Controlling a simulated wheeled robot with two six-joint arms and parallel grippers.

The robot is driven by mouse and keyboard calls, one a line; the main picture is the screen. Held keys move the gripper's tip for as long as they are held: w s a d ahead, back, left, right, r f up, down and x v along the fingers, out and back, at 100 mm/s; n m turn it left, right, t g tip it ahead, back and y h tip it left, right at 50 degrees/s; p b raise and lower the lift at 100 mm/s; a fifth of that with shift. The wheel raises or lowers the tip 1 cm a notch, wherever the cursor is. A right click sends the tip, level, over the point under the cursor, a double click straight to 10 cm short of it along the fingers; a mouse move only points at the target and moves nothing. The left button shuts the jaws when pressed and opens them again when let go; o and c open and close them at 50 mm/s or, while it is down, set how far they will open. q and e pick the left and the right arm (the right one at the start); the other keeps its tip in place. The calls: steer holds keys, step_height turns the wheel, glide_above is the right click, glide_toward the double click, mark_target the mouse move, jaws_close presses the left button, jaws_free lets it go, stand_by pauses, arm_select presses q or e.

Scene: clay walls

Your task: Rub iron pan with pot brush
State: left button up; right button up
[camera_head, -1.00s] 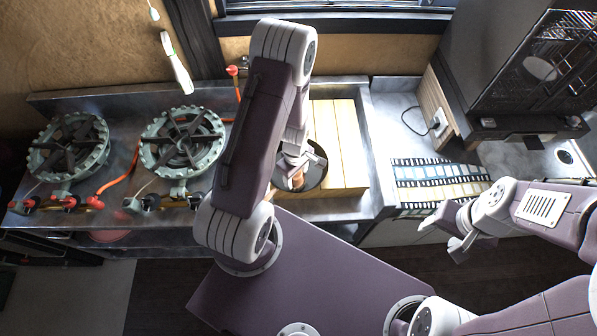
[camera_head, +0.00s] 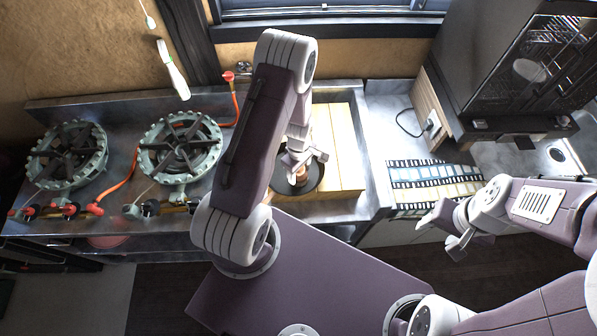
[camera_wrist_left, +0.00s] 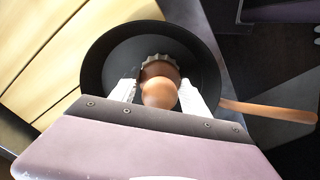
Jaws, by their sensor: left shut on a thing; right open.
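The iron pan is a round black pan (camera_head: 311,176) on the pale wooden board, partly hidden by my left arm in the head view. In the left wrist view the pan (camera_wrist_left: 104,62) shows its dark inside, with a brown wooden handle pointing right. The pot brush (camera_wrist_left: 160,92) has a round brown wooden knob and pale bristles. My left gripper (camera_wrist_left: 158,95) is shut on the brush and holds it over the pan's inside. Whether the bristles touch the pan I cannot tell. My right gripper (camera_head: 447,228) is open and empty, over the right counter's front edge.
The slatted wooden board (camera_head: 340,140) lies right of my left arm. Two gas burners (camera_head: 180,145) with orange hoses stand at left. A striped mat (camera_head: 430,180) lies on the right counter, with a dark rack cabinet (camera_head: 490,60) behind it.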

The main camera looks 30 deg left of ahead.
arm_select(q)
steer(key=shift+r+p, duration=2.15)
steer(key=shift+r, duration=0.7)
step_height(320, 180, up, 3)
steer(key=p, duration=0.2)
steer(key=shift+r+p, duration=0.1)
steer(key=shift+p, duration=0.3)
